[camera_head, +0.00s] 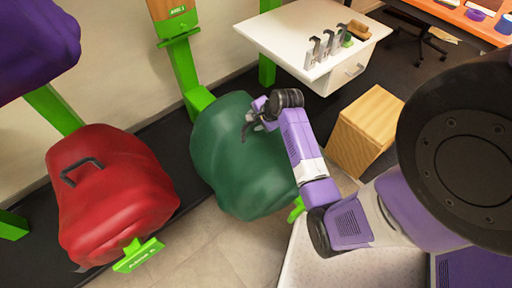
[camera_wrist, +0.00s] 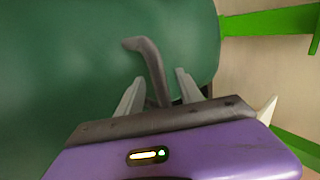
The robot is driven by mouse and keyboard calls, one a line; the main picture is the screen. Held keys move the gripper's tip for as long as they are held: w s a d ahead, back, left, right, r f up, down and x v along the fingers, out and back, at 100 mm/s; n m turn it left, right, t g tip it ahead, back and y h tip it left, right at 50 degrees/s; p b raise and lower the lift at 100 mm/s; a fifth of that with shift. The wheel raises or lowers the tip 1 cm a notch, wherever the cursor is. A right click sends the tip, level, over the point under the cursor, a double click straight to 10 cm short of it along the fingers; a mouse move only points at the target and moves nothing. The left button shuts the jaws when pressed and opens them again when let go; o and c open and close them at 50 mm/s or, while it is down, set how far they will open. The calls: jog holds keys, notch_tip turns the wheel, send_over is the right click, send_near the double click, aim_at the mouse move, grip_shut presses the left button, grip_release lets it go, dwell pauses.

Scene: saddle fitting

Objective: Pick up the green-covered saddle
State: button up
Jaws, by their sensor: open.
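The green-covered saddle (camera_head: 235,160) rests on a green rack in the middle of the head view. It fills much of the wrist view (camera_wrist: 60,60). Its dark handle (camera_wrist: 150,62) rises between the two fingers of my gripper (camera_wrist: 158,88) in the wrist view. My gripper (camera_head: 250,122) is open, close over the top of the saddle, with one finger on each side of the handle. I cannot tell whether either finger touches the handle. In the head view the handle is mostly hidden by my gripper.
A red-covered saddle (camera_head: 112,195) with a dark handle sits on a rack at the left. A purple-covered one (camera_head: 38,45) is at the upper left. A white table (camera_head: 290,35) with metal holders stands behind, and a wooden box (camera_head: 368,128) stands right of my arm.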

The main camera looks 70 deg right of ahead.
grip_shut()
jog(key=shift+f, duration=0.1)
dwell(1.3)
jog(key=shift+w+d+r, duration=0.1)
jog(key=shift+r, duration=0.1)
